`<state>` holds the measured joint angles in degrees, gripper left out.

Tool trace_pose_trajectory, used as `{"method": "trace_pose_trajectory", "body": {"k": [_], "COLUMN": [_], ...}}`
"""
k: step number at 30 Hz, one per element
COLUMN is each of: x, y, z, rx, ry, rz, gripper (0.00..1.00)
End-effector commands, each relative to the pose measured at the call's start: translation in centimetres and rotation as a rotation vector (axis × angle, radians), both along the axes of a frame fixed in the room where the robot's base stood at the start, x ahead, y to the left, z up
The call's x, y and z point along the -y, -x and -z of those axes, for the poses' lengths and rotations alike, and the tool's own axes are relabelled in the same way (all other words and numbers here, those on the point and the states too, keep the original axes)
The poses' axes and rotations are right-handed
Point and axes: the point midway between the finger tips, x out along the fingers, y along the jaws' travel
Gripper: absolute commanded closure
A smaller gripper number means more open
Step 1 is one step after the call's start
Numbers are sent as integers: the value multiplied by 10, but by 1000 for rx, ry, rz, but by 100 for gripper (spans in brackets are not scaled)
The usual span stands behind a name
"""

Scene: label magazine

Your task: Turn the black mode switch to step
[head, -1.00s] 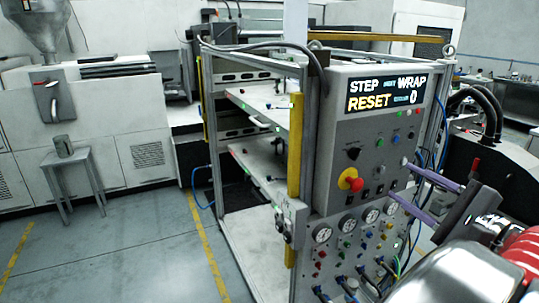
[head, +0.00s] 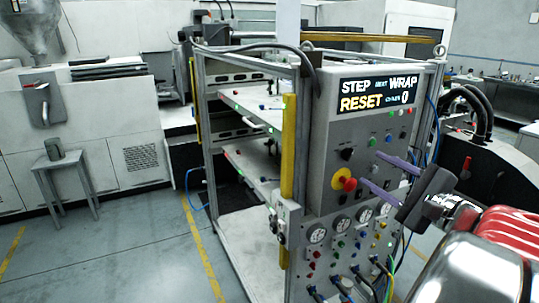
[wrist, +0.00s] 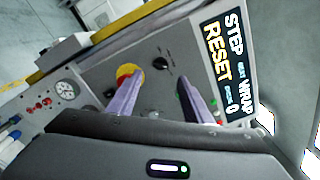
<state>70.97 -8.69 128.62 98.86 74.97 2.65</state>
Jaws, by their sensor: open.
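The black mode switch (head: 347,154) is a small knob on the grey control panel, above the red and yellow emergency stop (head: 343,180). My gripper (head: 370,167) is open and empty, its two purple fingers pointing at the panel, to the right of the switch in the head view. In the wrist view the switch (wrist: 160,63) shows beyond and between the spread fingertips (wrist: 160,79). The fingers appear apart from it. Its exact pointer direction is too small to read. The display (head: 377,93) reads STEP and WRAP above RESET and 0.
Other small buttons and lamps sit around the switch. Gauges (head: 340,223) and hoses are lower on the panel. A yellow post (head: 288,145) and the open machine frame stand at its left. A stool (head: 62,170) is far left; the floor between is clear.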

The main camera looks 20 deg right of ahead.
Motion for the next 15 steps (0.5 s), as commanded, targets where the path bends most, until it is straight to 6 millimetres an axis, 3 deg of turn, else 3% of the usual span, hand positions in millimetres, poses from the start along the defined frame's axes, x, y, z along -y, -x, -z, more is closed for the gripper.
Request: {"method": "trace_pose_trajectory", "body": {"k": [15], "x": [-2], "y": [-60], "z": [0], "rx": [0], "ry": [-1], "rz": [-2], "gripper": [54]}}
